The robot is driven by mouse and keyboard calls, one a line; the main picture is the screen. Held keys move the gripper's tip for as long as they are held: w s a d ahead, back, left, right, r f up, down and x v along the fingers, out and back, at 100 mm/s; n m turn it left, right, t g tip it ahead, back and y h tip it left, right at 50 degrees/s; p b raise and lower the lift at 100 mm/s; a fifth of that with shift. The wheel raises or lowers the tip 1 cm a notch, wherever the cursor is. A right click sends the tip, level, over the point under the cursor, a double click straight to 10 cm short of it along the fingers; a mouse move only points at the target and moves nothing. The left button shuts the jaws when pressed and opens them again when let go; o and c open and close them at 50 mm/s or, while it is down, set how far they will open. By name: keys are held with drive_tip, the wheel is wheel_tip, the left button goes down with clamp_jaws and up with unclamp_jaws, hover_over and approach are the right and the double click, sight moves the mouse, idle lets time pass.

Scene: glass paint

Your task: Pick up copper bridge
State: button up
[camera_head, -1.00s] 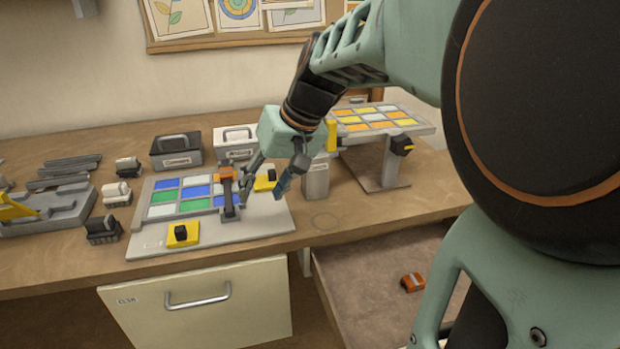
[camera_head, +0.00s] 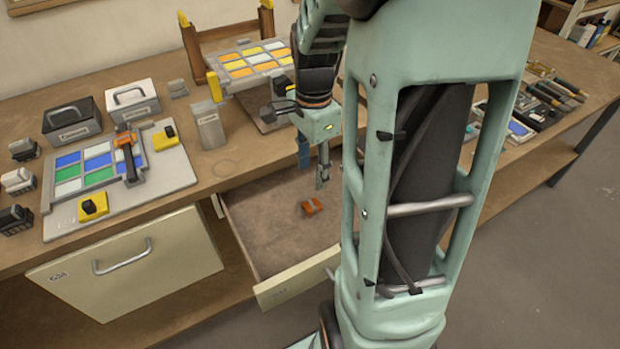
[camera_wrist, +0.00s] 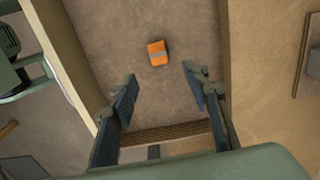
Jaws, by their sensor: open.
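The copper bridge appears to be the small orange-copper piece (camera_head: 312,206) lying on the floor of the open drawer (camera_head: 262,240). In the wrist view it is an orange block (camera_wrist: 157,53) with a pale grey band, alone on the drawer's brown bottom. My gripper (camera_head: 313,177) points down above the drawer, above the piece and apart from it. In the wrist view my gripper (camera_wrist: 158,88) has its two dark blue fingers spread wide with nothing between them. The piece shows beyond the fingertips, slightly left of centre.
The drawer's walls rise on both sides of the piece. On the bench stand a grey board of coloured glass panes (camera_head: 185,165), a raised rack of orange and yellow panes (camera_head: 262,52), a grey canister (camera_head: 209,128) and two bins.

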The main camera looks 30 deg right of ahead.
sight(313, 203)
wheel_tip(313, 203, down, 11)
drive_tip(key=shift+s+b, duration=0.15)
drive_tip(key=shift+b, duration=0.6)
clamp_jaws()
drive_tip(key=shift+r, duration=0.1)
